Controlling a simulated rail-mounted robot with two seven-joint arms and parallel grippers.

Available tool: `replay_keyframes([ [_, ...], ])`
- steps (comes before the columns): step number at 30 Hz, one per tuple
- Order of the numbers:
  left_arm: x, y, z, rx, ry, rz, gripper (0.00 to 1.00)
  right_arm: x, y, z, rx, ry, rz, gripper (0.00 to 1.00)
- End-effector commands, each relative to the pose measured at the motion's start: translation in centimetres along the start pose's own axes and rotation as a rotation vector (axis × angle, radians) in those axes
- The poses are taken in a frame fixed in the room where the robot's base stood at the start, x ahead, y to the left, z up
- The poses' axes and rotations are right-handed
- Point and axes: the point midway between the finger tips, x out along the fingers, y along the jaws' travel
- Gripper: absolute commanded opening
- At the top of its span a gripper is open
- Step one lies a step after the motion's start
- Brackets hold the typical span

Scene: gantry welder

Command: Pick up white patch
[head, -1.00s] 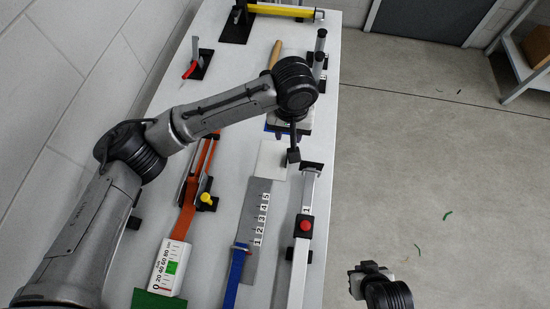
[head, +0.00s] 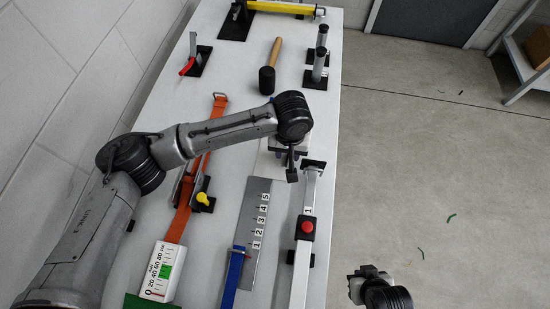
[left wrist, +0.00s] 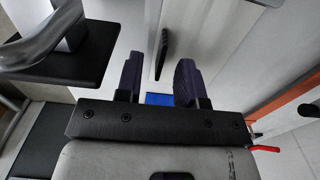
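The white patch (head: 268,168) is a pale square lying on the table just beyond the grey numbered plate, partly covered by my left gripper in the head view. My left gripper (head: 284,160) is over the patch. In the left wrist view its two dark fingers (left wrist: 161,68) stand apart with nothing clearly held between them. I cannot separate the patch from the pale table there. My right gripper (head: 369,271) is off the table's right side, over the floor; its fingers are too small to read.
A grey numbered plate (head: 257,215), a blue strap (head: 234,278) and a rail with a red knob (head: 307,228) lie nearby. An orange strap (head: 180,222) and yellow knob (head: 203,197) are left. A small blue area (left wrist: 158,98) shows between my fingers.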

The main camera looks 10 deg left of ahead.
Motion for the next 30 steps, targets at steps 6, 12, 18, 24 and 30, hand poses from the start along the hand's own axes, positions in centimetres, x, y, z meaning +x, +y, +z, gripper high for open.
replay_keyframes([
  [6, 1.1, -0.01, -0.01, 0.0, 0.001, 0.001, 0.35, 0.37, 0.19, 0.18, -0.007, -0.001, 0.005, 0.0],
  [12, 1.07, -0.01, -0.01, 0.0, 0.001, 0.0, 0.27, 0.35, 0.2, 0.18, -0.007, -0.002, 0.005, 0.0],
  [18, 1.06, -0.01, 0.0, 0.001, 0.001, 0.0, 0.07, 0.35, 0.14, 0.17, -0.005, -0.001, 0.004, 0.0],
  [24, 1.06, 0.0, 0.0, 0.001, 0.001, 0.0, 0.0, 0.34, 0.01, 0.14, -0.001, -0.001, 0.001, 0.0],
  [30, 1.05, 0.0, 0.0, 0.001, 0.001, 0.0, 0.0, 0.33, -0.1, 0.11, 0.003, 0.0, -0.002, 0.0],
])
